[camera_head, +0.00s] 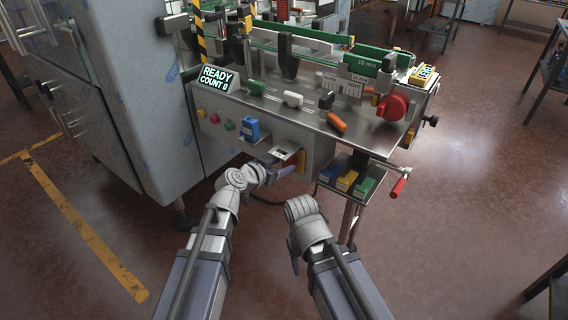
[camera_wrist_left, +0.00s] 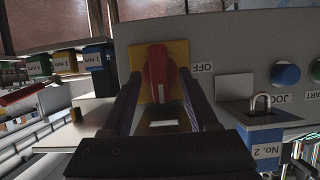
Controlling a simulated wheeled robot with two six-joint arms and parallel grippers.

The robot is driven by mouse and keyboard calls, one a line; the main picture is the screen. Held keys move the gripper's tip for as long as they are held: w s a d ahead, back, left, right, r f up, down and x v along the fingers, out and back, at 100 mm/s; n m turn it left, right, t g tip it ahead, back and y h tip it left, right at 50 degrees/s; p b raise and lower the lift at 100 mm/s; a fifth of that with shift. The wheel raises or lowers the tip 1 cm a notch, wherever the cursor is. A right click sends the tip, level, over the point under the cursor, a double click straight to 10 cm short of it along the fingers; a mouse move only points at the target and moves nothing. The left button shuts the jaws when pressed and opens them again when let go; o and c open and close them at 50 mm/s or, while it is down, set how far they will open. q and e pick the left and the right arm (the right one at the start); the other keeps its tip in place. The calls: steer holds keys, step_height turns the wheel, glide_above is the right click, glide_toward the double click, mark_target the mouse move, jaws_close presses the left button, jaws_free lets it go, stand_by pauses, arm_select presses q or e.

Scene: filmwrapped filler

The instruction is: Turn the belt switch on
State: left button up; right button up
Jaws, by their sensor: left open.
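The belt switch is a red rotary knob (camera_wrist_left: 157,70) on a yellow plate (camera_wrist_left: 178,52), seen upside down in the left wrist view with an OFF label (camera_wrist_left: 203,67) beside it. The knob's handle lies along the direction between my fingers. My left gripper (camera_wrist_left: 160,80) is open, with one finger on each side of the knob; contact cannot be told. In the head view the left gripper (camera_head: 284,171) is at the front panel, partly covering the yellow switch plate (camera_head: 300,158). My right arm's wrist (camera_head: 302,208) hangs in front of the machine; its fingers are not clear.
A blue padlock block (camera_head: 249,129) and small buttons (camera_head: 229,125) are left of the switch. Coloured blocks (camera_head: 346,181) sit on a low shelf to its right, near a red-handled crank (camera_head: 398,187). The display (camera_head: 216,79) reads READY, COUNT 0. Floor in front is clear.

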arm_select(q)
steer(key=p+v, duration=0.2)
steer(key=v, duration=0.4)
steer(key=shift+s, duration=0.15)
steer(key=shift+r, duration=0.1)
steer(key=s+d+f+g+y, duration=0.2)
steer(key=s+d+f+g, duration=0.2)
steer(key=s+f+g, duration=0.5)
steer(key=s+a+f+n+g+y, duration=0.1)
steer(key=s+a+f+n+y, duration=0.15)
steer(key=s, duration=0.25)
steer(key=s+a+f+n+g+y, duration=0.1)
steer(key=s+a+f+y, duration=0.1)
steer(key=s+y, duration=0.3)
step_height(320, 180, up, 19)
steer(key=s+a+p, duration=0.1)
steer(key=p, duration=1.7)
steer(key=shift+s+a+f+p, duration=0.15)
steer(key=shift+s+a+p, duration=0.05)
steer(key=shift+p, duration=0.15)
